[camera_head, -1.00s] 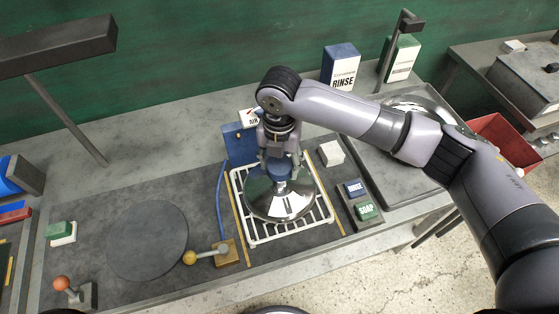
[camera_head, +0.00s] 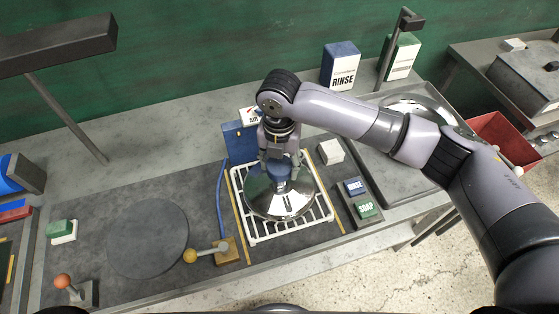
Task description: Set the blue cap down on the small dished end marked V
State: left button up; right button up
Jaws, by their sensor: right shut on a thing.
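My right gripper (camera_head: 278,160) points down and is shut on the blue cap (camera_head: 280,173). The cap is over the shiny steel dished end (camera_head: 293,205), near the middle of its dome. A small reflection of the cap shows just below it, and I cannot tell if the cap touches the steel. The dished end lies dome up on a white wire rack (camera_head: 252,241). I cannot read a V mark on it. My left gripper is not in view.
A blue box (camera_head: 238,143) stands behind the rack and a white block (camera_head: 331,151) is to its right. RINSE and SOAP pads (camera_head: 366,209) lie right of the rack. A round grey disc (camera_head: 148,238) and a yellow-knobbed lever (camera_head: 205,252) are to the left.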

aim_at(279, 165)
jog(key=shift+f+b, duration=0.4)
jog(key=shift+f, duration=0.8)
jog(key=o, duration=1)
jog(key=shift+r, duration=0.1)
notch_tip(279, 165, up, 12)
jog(key=shift+f, duration=0.1)
